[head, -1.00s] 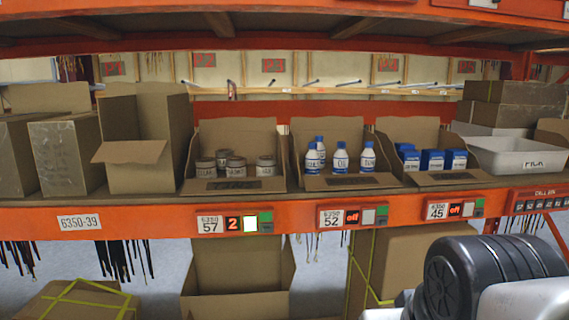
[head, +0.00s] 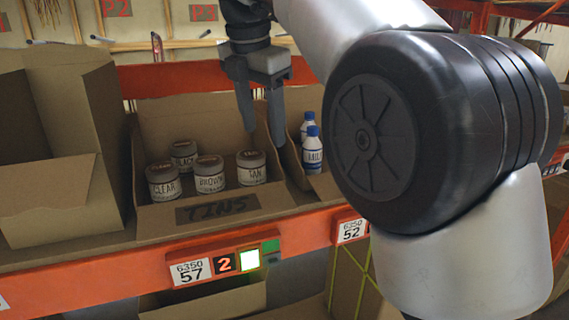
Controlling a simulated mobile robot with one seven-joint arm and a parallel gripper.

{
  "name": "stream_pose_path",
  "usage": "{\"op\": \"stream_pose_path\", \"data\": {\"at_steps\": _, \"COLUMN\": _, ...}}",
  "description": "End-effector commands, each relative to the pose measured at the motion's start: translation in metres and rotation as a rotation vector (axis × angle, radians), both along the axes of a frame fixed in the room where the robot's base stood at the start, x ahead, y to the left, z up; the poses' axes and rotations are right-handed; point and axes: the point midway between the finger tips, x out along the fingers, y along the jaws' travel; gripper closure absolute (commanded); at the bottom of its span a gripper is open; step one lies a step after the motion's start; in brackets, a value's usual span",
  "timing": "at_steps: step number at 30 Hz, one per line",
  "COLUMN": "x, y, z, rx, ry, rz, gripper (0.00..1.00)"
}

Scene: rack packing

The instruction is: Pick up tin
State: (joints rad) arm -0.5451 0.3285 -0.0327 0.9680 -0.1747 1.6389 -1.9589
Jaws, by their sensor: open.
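Several round tins stand upright in an open cardboard box (head: 163,222) marked TINS. They are a CLEAR tin (head: 164,183) at the front left, a BROWN tin (head: 209,175) in the middle, a TAN tin (head: 251,169) at the right, and a partly hidden tin (head: 184,155) behind. My gripper (head: 262,137) points down, open and empty, with its fingers apart. It appears above the right side of the tin box, near the TAN tin and the bottle box. It does not appear to touch any tin.
White bottles with blue caps (head: 312,152) stand in the box to the right, partly hidden by my arm. A taller cardboard box (head: 50,200) stands left. The orange shelf edge (head: 130,280) carries label 57 with a lit display (head: 249,260).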

Motion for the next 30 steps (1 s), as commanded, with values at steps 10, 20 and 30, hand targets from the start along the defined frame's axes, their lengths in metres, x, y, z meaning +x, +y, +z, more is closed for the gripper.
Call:
{"op": "stream_pose_path", "data": {"at_steps": 10, "x": 0.012, "y": 0.049, "z": -0.016, "rx": -0.124, "ry": 0.045, "rz": 0.349, "gripper": 0.46}}
{"op": "stream_pose_path", "data": {"at_steps": 20, "x": 0.025, "y": 0.044, "z": -0.063, "rx": -0.121, "ry": 0.041, "rz": 0.348, "gripper": 0.46}}
{"op": "stream_pose_path", "data": {"at_steps": 30, "x": 0.035, "y": 0.038, "z": -0.101, "rx": -0.12, "ry": 0.042, "rz": 0.345, "gripper": 0.46}}
